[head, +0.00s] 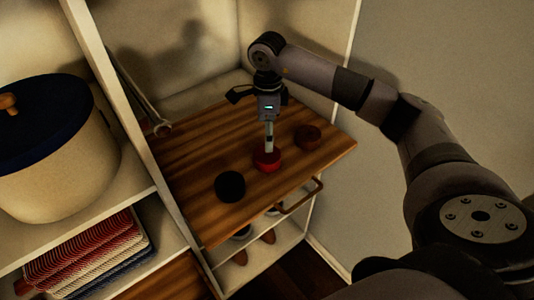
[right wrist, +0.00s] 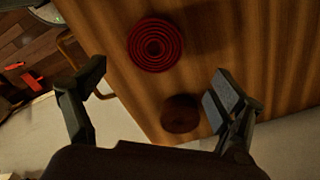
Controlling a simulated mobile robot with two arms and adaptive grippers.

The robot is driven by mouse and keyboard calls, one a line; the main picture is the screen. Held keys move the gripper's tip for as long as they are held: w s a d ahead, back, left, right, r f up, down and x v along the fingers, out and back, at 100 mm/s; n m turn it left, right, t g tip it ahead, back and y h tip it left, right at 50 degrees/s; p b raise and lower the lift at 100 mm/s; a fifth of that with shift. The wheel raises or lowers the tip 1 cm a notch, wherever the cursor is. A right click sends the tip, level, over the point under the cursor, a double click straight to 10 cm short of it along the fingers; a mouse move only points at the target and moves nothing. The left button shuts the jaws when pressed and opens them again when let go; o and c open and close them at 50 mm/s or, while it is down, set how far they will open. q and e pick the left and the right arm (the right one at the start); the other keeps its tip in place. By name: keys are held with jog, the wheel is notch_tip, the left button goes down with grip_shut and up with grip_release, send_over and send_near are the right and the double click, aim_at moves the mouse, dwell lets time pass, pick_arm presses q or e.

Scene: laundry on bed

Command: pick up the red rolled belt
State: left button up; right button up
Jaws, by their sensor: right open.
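The red rolled belt (head: 267,160) lies flat on the wooden shelf board in the head view. It also shows as a coiled spiral in the upper middle of the right wrist view (right wrist: 155,45). My right gripper (head: 268,148) points down just above it in the head view. In the right wrist view my right gripper (right wrist: 158,88) is open and empty, with the red belt beyond the fingertips. A brown rolled belt (head: 308,137) is to the right and a black rolled belt (head: 230,186) is to the left. The brown one also shows in the right wrist view (right wrist: 181,114). My left gripper is not in view.
The wooden pull-out board (head: 190,155) has a front handle (head: 301,196). Shoes (head: 268,237) stand below it. A cabinet panel stands left of the board. A cream basket with a dark lid (head: 45,105) and folded striped cloths (head: 90,255) are further left.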

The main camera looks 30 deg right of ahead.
aim_at(267, 154)
jog(key=shift+f, duration=0.8)
jog(key=shift+f+p, duration=0.2)
jog(key=shift+p, duration=0.1)
jog(key=f+p, duration=0.2)
jog(key=f, duration=0.2)
jog(key=shift+s+a+p, duration=0.3)
jog(key=shift+a+p, duration=0.1)
jog(key=shift+f, duration=0.5)
jog(key=c, duration=0.3)
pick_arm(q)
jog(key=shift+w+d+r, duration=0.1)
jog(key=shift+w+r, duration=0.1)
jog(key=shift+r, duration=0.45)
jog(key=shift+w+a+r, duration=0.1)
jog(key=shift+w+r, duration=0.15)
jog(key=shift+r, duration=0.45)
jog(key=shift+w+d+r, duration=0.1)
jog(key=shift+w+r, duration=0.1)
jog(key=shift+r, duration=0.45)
pick_arm(e)
jog(key=c, duration=1)
